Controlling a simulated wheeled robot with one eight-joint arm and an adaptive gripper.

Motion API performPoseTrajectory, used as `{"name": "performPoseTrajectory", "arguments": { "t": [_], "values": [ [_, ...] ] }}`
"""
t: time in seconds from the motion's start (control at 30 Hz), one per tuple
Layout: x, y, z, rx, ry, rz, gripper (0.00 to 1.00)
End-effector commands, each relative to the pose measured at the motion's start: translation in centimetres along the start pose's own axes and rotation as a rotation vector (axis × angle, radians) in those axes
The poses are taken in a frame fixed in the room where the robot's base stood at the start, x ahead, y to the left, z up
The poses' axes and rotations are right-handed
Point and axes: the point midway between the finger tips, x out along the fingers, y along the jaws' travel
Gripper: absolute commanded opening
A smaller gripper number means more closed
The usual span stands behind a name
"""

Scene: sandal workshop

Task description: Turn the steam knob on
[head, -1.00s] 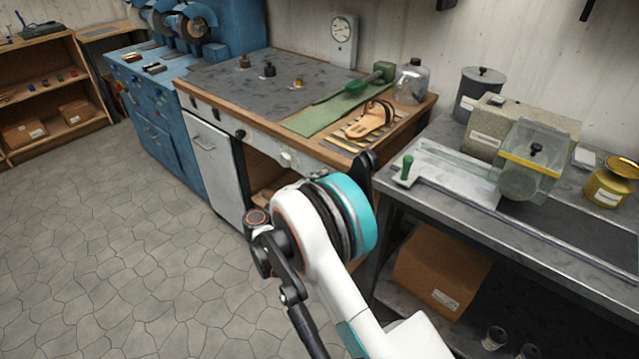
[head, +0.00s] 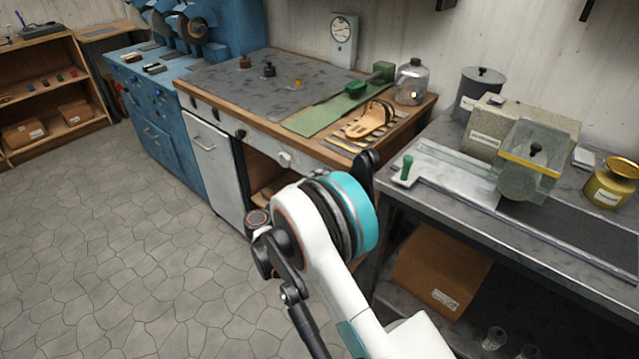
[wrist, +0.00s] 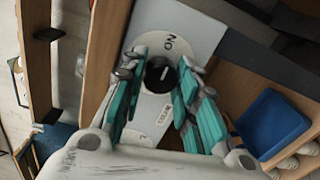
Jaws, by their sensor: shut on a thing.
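In the wrist view a round black knob (wrist: 158,76) with a short pale mark sits on a light grey plate (wrist: 196,32). Lettering that looks like a turned "ON" is on the plate above the knob. My gripper (wrist: 162,64) has its teal-padded fingers on either side of the knob and is shut on it. The pale mark points roughly up toward the lettering; its exact angle is hard to tell. In the head view my arm hides the gripper and the knob.
The wooden-edged bench (head: 315,152) holds a green mat (head: 315,121), a sandal (head: 370,118) and a glass jar (head: 412,82). A metal table (head: 455,200) stands at right with a canister (head: 480,92) and a yellow tin (head: 612,183). The floor at left is clear.

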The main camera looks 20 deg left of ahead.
Motion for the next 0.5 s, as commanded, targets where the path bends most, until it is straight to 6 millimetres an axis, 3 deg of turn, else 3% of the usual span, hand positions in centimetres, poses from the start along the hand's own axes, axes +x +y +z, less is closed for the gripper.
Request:
{"name": "performPoseTrajectory", "arguments": {
  "t": [0.2, 0.23, 0.3, 0.5],
  "values": [
    [-0.06, -0.17, -0.01, 0.0, 0.0, -0.003, 0.04],
    [-0.06, -0.17, -0.01, 0.0, 0.0, -0.003, 0.35],
    [-0.06, -0.16, -0.02, 0.0, 0.0, -0.003, 0.49],
    [-0.03, -0.08, -0.02, -0.001, 0.0, -0.001, 0.49]
  ]
}}
